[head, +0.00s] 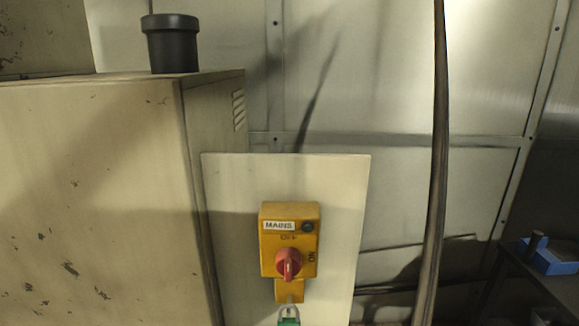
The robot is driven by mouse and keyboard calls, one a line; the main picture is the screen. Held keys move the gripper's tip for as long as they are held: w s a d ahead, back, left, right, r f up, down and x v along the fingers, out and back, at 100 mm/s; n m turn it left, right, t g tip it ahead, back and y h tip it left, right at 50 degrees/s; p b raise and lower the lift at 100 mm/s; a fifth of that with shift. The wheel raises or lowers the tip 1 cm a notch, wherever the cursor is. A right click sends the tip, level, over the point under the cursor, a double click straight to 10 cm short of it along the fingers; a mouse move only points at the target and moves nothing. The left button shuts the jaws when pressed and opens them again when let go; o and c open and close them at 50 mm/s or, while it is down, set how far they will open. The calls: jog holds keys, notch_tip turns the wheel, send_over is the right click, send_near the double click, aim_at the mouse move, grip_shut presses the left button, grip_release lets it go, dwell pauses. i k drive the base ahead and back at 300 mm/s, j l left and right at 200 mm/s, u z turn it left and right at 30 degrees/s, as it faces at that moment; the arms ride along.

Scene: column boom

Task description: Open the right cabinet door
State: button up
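A large cream metal cabinet (90,180) with chipped paint fills the left of the head view. Its broad face and a narrow side with vent slots (239,110) show. Its lower part is outside the frame. I see no handle or door seam on it, and I cannot tell which part is the right door. No door stands visibly open. My gripper is not in view.
A pale panel (340,190) beside the cabinet carries a yellow MAINS switch box (268,240) with a red knob (289,264) and a green padlock (289,317) below. A black pot (171,45) stands on the cabinet. A dark upright pole or cable (437,160) and a blue box (549,256) are right.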

aim_at(100, 226)
jog(key=u, duration=1.3)
